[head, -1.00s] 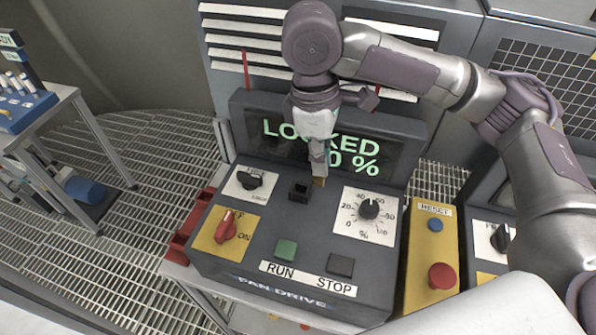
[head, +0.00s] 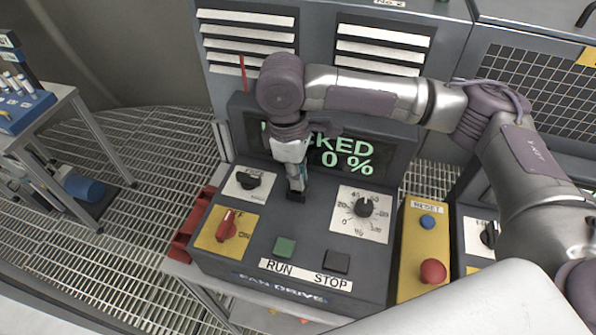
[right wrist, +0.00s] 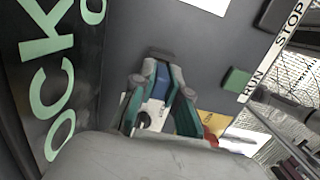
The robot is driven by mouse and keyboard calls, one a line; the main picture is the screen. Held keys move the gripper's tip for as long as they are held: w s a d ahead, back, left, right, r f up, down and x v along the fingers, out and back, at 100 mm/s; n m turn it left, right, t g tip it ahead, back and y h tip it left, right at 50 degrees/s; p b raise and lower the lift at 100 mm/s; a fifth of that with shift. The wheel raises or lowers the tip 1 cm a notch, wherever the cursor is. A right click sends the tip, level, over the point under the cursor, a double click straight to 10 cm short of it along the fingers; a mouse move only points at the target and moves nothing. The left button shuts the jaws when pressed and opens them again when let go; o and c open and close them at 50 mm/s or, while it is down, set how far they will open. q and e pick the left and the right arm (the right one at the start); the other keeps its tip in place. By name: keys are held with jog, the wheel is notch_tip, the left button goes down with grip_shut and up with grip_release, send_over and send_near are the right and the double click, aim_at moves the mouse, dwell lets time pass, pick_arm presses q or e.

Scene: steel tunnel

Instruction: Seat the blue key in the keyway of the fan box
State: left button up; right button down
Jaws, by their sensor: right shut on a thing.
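The fan box (head: 225,268) is a dark grey console with a tilted display reading LOCKED and 0 %. Its keyway (head: 297,196) is a small black square socket on the top panel; in the right wrist view the dark keyway (right wrist: 160,54) lies just beyond the fingertips. My right gripper (head: 297,188) points down right at the keyway and hides most of it. In the right wrist view it is shut on the blue key (right wrist: 160,84), held between the fingers. I cannot tell whether the key's end is inside the keyway or just above it. My left gripper is not in view.
Around the keyway are a black selector knob (head: 249,180), a red switch (head: 227,226), a percent dial (head: 364,207), a green RUN button (head: 285,247) and a dark STOP button (head: 337,261). A yellow RESET panel (head: 411,262) stands to the right.

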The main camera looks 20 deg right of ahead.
jog(key=c, duration=1.2)
grip_release()
jog(key=shift+r, duration=0.1)
jog(key=shift+r, duration=0.3)
jog(key=r+b, duration=0.1)
jog(key=r, duration=0.6)
jog(key=a+r+b, duration=0.1)
jog(key=r, duration=0.3)
jog(key=shift+w+r+b, duration=0.2)
jog(key=shift+w+b, duration=0.15)
jog(key=shift+w, duration=0.05)
